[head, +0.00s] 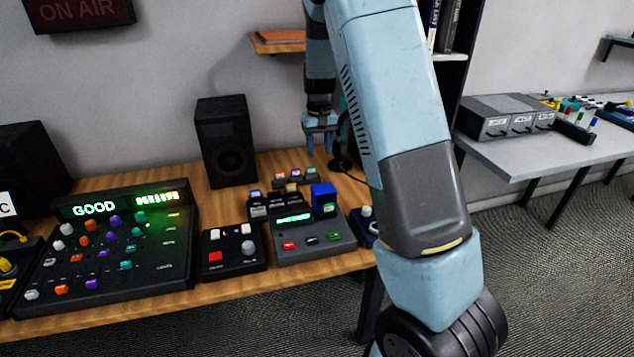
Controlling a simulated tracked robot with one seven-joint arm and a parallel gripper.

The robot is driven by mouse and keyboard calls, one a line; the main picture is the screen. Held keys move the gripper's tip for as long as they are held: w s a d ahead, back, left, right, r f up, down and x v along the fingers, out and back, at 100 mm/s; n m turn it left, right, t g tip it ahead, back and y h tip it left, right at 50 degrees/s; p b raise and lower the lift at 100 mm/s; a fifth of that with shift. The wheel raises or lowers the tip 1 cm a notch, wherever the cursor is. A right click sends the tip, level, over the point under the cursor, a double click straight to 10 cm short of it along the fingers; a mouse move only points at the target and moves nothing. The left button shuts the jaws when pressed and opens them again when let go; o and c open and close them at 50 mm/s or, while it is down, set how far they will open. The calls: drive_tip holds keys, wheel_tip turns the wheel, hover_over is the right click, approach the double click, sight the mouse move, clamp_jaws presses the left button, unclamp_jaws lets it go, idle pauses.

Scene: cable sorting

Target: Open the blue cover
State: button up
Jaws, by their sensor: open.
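The blue cover (323,194) is a small bright blue block at the back right of a grey console (318,243) on the wooden table. It looks upright; whether it is hinged shut cannot be told at this size. My gripper (319,143) points down above the back of the table, behind and higher than the cover in the picture. It is open and apart from the cover, with nothing seen between its fingers. My arm stands in front of the table's right end and hides part of it.
A black speaker (226,142) stands left of my gripper. A small dark box with a red button (215,257) and a large mixer (105,245) lie to the left. Small coloured plugs (295,174) sit behind the console. A grey side table (545,150) is at right.

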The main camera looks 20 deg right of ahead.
wheel_tip(320, 180, down, 13)
drive_tip(key=shift+r, duration=0.15)
idle(0.4)
drive_tip(key=shift+c, duration=0.4)
clamp_jaws()
